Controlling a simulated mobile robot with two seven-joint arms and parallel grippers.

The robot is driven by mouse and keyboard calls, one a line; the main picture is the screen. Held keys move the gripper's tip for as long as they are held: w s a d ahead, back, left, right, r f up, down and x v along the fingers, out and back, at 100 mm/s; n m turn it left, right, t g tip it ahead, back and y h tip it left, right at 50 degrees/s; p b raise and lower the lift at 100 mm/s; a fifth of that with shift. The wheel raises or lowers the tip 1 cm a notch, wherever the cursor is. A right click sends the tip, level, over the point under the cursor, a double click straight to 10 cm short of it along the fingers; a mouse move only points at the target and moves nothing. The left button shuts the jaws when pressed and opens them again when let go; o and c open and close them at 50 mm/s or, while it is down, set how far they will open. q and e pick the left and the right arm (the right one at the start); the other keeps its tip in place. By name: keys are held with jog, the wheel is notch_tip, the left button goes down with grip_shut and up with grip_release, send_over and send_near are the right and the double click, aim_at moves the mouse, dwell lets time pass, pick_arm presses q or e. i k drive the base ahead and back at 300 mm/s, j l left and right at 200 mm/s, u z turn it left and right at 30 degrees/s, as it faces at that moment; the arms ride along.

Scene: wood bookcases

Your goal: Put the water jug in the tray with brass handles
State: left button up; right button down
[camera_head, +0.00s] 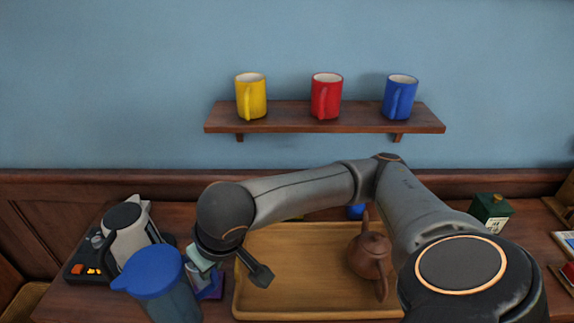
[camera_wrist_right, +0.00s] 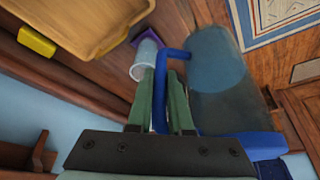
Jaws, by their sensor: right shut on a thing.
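The water jug (camera_head: 160,288) has a blue lid and a clear bluish body, and it is at the bottom left of the head view, left of the tray. In the wrist view its body (camera_wrist_right: 215,75) and blue handle show. My right gripper (camera_head: 200,260) is shut on the jug's handle; its green fingers (camera_wrist_right: 165,90) lie on both sides of it in the wrist view. I cannot tell whether the jug touches the table. The wooden tray (camera_head: 305,290) is right of the jug; its handles are not clearly visible. My left gripper is not in view.
A brown teapot (camera_head: 369,256) is in the tray's right part; the left part is bare. A kettle (camera_head: 130,232) stands behind the jug. A purple thing (camera_head: 211,287) lies between jug and tray. A green box (camera_head: 491,211) is at right. Three mugs stand on the wall shelf (camera_head: 290,115).

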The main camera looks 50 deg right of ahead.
aim_at(286, 267)
jog(key=z, duration=0.7)
jog(key=i+j+z, duration=0.2)
jog(key=j+z, duration=0.3)
jog(key=i+j, duration=0.15)
